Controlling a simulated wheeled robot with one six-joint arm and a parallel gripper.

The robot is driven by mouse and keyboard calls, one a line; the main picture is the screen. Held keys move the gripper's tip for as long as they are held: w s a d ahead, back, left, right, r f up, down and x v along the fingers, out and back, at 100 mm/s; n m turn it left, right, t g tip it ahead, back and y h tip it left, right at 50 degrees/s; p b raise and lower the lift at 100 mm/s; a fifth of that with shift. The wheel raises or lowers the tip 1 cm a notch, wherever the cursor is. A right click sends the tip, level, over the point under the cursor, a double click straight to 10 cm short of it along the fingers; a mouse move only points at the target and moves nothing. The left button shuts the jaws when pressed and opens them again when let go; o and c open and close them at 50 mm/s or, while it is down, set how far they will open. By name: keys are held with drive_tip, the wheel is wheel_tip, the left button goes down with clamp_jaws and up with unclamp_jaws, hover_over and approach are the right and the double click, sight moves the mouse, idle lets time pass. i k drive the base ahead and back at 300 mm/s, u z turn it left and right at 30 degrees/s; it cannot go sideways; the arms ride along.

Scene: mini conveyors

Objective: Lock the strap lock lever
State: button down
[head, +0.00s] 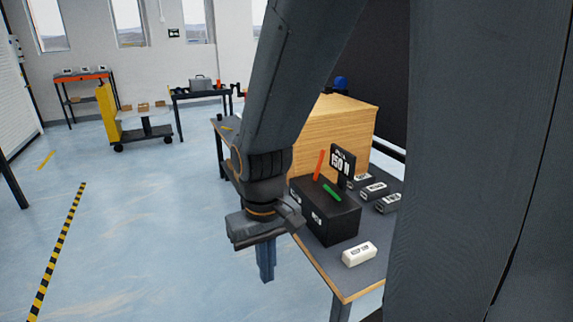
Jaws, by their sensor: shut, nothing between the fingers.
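A black box (336,222) with white markings stands on the workbench (318,265). An orange-red lever (319,165) stands up from its top, and a green lever (332,192) lies low across the top near it. I cannot tell which of them is the strap lock lever. A small dark panel (343,161) with white marker patterns stands upright behind the levers. My gripper (267,277) points down to the left of the box, in front of the bench's left edge. It is shut and empty, apart from both levers.
A white block (359,254) lies in front of the box near the bench's front edge. A wooden crate (335,130) stands behind. The floor at left is open; a yellow cart (108,115) stands farther back.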

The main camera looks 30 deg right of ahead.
sight(326, 187)
drive_tip(key=k, duration=0.65)
drive_tip(key=z, duration=0.75)
drive_tip(key=i, duration=1.1)
drive_tip(key=u, duration=0.25)
